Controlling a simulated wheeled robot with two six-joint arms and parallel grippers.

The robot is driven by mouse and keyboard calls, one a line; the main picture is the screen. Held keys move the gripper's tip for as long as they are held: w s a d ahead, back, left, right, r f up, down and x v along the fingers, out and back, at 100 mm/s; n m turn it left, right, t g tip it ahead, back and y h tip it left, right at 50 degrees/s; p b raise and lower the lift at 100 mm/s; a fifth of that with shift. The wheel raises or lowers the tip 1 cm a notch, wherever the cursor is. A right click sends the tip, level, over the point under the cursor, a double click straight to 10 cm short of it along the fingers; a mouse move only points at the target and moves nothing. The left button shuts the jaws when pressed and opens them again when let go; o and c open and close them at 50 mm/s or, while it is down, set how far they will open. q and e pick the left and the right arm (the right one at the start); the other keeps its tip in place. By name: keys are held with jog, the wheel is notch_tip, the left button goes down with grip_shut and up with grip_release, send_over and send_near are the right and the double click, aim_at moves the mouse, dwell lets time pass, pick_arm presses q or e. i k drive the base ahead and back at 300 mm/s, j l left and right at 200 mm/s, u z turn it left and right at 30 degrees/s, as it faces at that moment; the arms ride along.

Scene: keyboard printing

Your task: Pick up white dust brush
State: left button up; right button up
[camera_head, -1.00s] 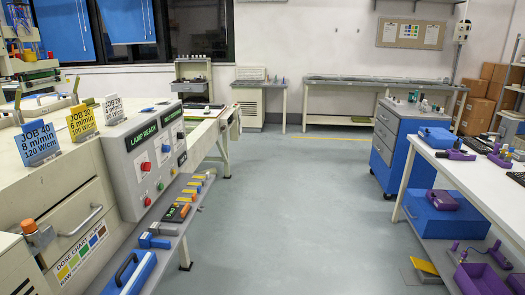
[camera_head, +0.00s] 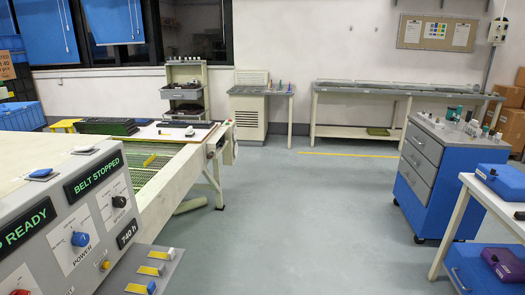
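No gripper of mine is in view. I cannot pick out the white dust brush for certain. A small yellow item (camera_head: 150,160) also lies on the green conveyor belt (camera_head: 140,178).
The control panel (camera_head: 85,225) reads "BELT STOPPED" and stands at the lower left. A blue drawer cabinet (camera_head: 430,185) with small bottles on top stands at the right. A white table (camera_head: 480,195) with a blue case (camera_head: 500,182) is at the right edge. The grey floor (camera_head: 300,225) between is clear.

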aim_at(190, 133)
jog(key=i, duration=2)
jog(key=i+u, duration=0.15)
jog(key=i, duration=0.35)
jog(key=i+l+u, duration=0.1)
jog(key=i, duration=0.35)
jog(key=i+l+u, duration=0.15)
jog(key=i, duration=0.35)
jog(key=i+l+u, duration=0.1)
jog(key=i, duration=0.35)
jog(key=l, duration=0.1)
